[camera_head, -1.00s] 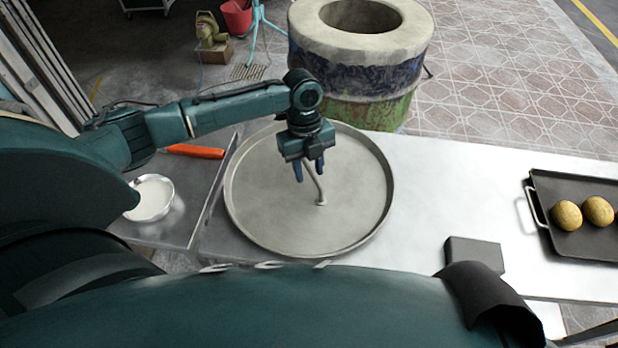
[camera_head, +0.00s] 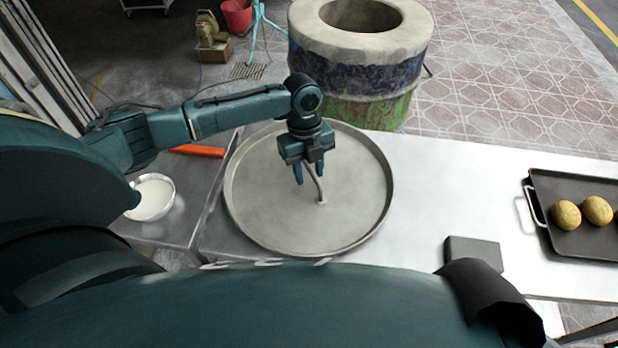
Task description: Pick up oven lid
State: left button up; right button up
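The oven lid (camera_head: 270,215) is a wide, round grey metal disc with a raised rim, lying flat on the metal table. A thin bent handle (camera_head: 320,194) rises from its middle. My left gripper (camera_head: 309,174) is above the middle of the lid, pointing down. Its two fingers are apart, with the upper part of the handle showing between them. The gripper hides the handle's far end, and I cannot tell whether a finger touches it. My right gripper is not in view.
The barrel oven (camera_head: 358,70) stands open-topped behind the table (camera_head: 440,190). A bowl of white stuff (camera_head: 152,194) and an orange-handled tool (camera_head: 196,150) are at left. A black tray (camera_head: 570,185) with dough balls is at right, and a dark block (camera_head: 474,252) is nearer.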

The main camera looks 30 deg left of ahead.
pick_arm(q)
jog(key=shift+c, duration=0.2)
grip_shut()
jog(key=shift+r, duration=0.1)
dwell(0.5)
